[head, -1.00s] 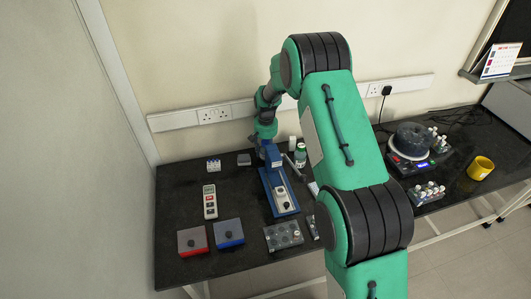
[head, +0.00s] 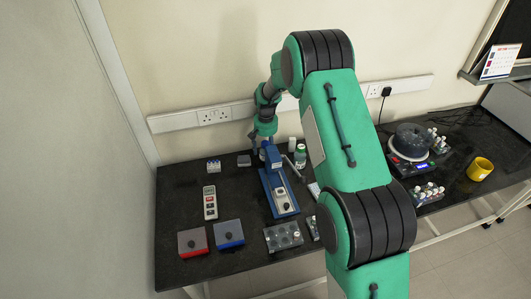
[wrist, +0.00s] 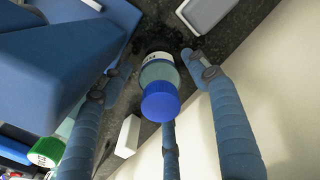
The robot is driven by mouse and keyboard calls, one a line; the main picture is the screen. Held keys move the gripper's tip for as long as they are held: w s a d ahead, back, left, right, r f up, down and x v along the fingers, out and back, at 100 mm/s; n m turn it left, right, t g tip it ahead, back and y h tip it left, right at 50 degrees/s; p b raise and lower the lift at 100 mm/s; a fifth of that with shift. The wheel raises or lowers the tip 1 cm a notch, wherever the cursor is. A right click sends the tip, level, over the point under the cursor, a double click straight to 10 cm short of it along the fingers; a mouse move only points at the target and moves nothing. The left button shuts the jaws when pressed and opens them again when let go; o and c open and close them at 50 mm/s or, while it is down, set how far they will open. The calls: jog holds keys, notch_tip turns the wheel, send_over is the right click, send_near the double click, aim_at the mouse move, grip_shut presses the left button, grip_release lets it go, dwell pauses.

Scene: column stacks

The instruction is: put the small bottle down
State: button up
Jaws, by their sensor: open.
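The small bottle (wrist: 160,78) has a blue cap and a pale label band. In the wrist view it stands on the dark bench between my fingers, with visible gaps to the fingers on both sides. My gripper (wrist: 155,65) is open around it and not clamped on it. In the head view my gripper (head: 264,136) is at the back of the bench, behind the blue press (head: 280,190). The press hides much of that spot, so the bottle is hard to make out there.
The blue press (wrist: 60,60) stands close on the left in the wrist view. A green-capped bottle (head: 300,156) and a white cylinder (head: 291,145) stand to the right in the head view. A grey box (head: 244,160) lies left. The wall is close behind.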

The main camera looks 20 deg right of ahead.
notch_tip(320, 180, up, 10)
jog(key=shift+f+p, duration=0.15)
jog(key=shift+p, duration=0.75)
jog(key=shift+r, duration=0.2)
jog(key=shift+s+r, duration=0.2)
jog(key=shift+r, duration=0.25)
jog(key=s+a+r+n+t, duration=0.1)
jog(key=s+r, duration=1)
jog(key=r, duration=0.3)
jog(key=s+a+r+t, duration=0.1)
jog(key=s+r+t, duration=0.1)
jog(key=s+r, duration=1)
jog(key=s+r+t, duration=0.1)
jog(key=s+r, duration=0.1)
jog(key=s, duration=1.1)
jog(key=s+r+n+t, duration=0.1)
jog(key=s+r, duration=0.1)
jog(key=s, duration=1.2)
jog(key=shift+s+a+r+n, duration=0.2)
jog(key=shift+a+r+n, duration=0.1)
jog(key=shift+a+r, duration=0.1)
